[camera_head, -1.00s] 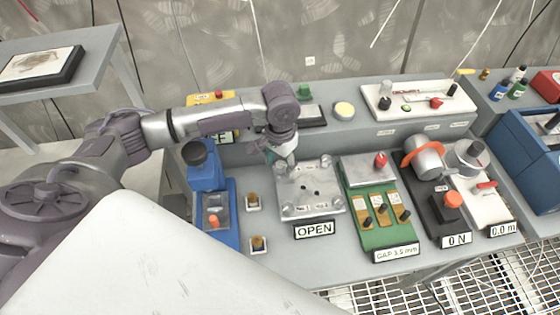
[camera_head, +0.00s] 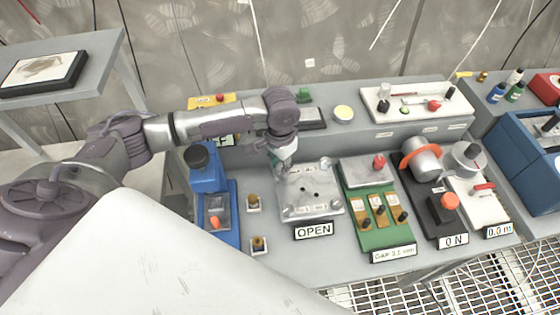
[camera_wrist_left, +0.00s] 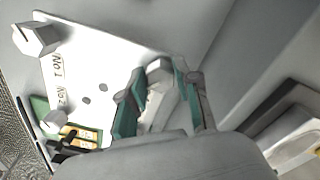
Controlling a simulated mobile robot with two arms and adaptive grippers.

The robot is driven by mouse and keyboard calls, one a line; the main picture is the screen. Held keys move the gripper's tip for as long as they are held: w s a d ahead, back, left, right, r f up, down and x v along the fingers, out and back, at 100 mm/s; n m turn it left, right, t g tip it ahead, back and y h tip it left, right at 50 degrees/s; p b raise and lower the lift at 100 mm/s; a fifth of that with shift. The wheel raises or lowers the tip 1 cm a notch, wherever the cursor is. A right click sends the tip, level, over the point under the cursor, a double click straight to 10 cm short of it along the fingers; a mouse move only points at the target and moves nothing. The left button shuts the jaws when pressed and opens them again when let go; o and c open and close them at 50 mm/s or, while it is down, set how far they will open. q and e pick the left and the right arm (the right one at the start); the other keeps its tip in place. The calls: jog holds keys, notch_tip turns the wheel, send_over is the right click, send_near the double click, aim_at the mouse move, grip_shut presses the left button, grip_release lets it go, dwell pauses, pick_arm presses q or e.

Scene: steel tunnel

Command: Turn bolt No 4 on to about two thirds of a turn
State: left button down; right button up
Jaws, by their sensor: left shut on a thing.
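A pale square plate (camera_head: 311,188) lies on the bench behind an OPEN sign (camera_head: 313,231). Bolts stand at its corners: front left (camera_head: 289,212), front right (camera_head: 336,204) and back right (camera_head: 325,163). My left gripper (camera_head: 280,168) reaches down over the back left corner and hides the bolt there. In the left wrist view the gripper (camera_wrist_left: 158,75) has its two green-grey fingers around a pale bolt head (camera_wrist_left: 158,68), shut on it. Two other bolts (camera_wrist_left: 36,39) (camera_wrist_left: 53,122) show at the plate's far edge, beside printed numbers. The held bolt's own number is not readable. My right gripper is not in view.
A blue device (camera_head: 205,178) stands left of the plate. A green gap board (camera_head: 378,225) with a red knob (camera_head: 379,161) stands close on its right. A black base with an orange button (camera_head: 450,201) is further right. A raised shelf (camera_head: 362,122) runs behind.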

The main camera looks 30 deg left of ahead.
pick_arm(q)
jog(key=m+p, duration=0.2)
jog(key=shift+r+m+p, duration=0.3)
jog(key=shift+p, duration=0.1)
jog(key=shift+m+p, duration=0.7)
jog(key=shift+m, duration=0.1)
jog(key=m+p, duration=0.1)
jog(key=m, duration=0.1)
jog(key=shift+f+m+p, duration=0.1)
jog(key=shift+m+p, duration=0.3)
jog(key=m+p, duration=0.1)
jog(key=m, duration=0.1)
jog(key=shift+m, duration=0.4)
jog(key=m+p, duration=0.1)
jog(key=m, duration=0.1)
jog(key=shift+w+m, duration=0.1)
jog(key=shift+m, duration=0.2)
jog(key=m, duration=0.2)
jog(key=shift+f+m+p, duration=0.1)
jog(key=shift+m+p, duration=0.25)
jog(key=shift+m, duration=0.05)
jog(key=m, duration=0.3)
jog(key=shift+m, duration=1.7)
